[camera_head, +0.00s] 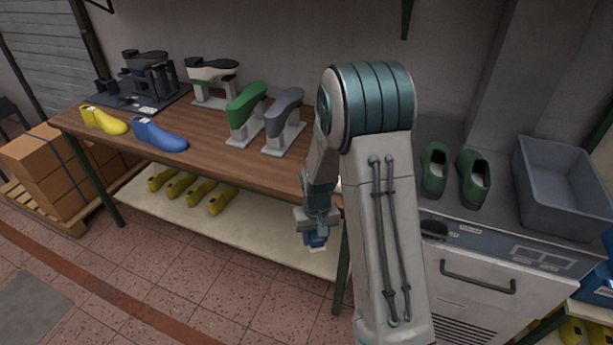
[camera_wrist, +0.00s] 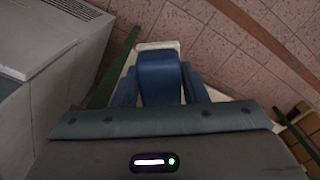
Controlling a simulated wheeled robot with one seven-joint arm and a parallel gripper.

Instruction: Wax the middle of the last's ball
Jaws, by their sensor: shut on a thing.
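My gripper (camera_wrist: 160,90) is shut on a blue block-like thing (camera_wrist: 160,72), held between its two blue fingers in the wrist view. A pale strip shows at the block's far end; I cannot tell if it belongs to it. In the head view my gripper (camera_head: 316,238) hangs below the bench's front edge, away from the lasts. On the bench lie a yellow last (camera_head: 104,121) and a blue last (camera_head: 159,134). A green last form (camera_head: 247,98) and a grey one (camera_head: 284,103) sit on pale stands. A dark-and-white form (camera_head: 212,70) stands behind.
The wooden bench (camera_head: 210,150) has clear room at its front. A black fixture (camera_head: 148,80) stands at its back left. Several yellow lasts (camera_head: 190,188) lie on the lower shelf. Green shoes (camera_head: 473,178) and a grey bin (camera_head: 567,190) stand on the right cabinet. Boxes (camera_head: 42,165) stand left.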

